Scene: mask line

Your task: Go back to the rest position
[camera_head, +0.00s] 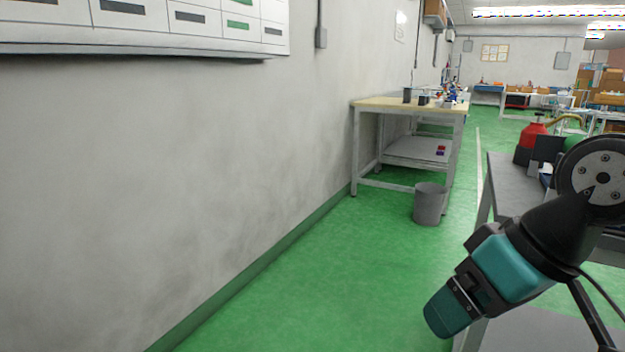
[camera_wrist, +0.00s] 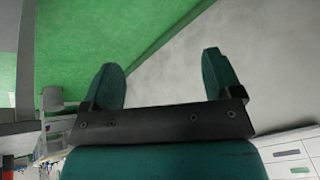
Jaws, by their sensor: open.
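My gripper (camera_head: 453,306) is at the lower right of the head view, held out in front of the grey wall and green floor. In the wrist view my gripper (camera_wrist: 165,82) shows its two dark green fingers spread apart, with nothing between them. Beyond the fingers are green floor and grey wall. It touches nothing that I can see.
A workbench (camera_head: 405,103) stands against the wall, with a grey bin (camera_head: 429,203) before it. A grey table (camera_head: 505,172) with a red canister (camera_head: 530,138) is at the right, partly behind my arm. A board (camera_head: 150,28) hangs on the wall. The floor (camera_head: 330,270) between is clear.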

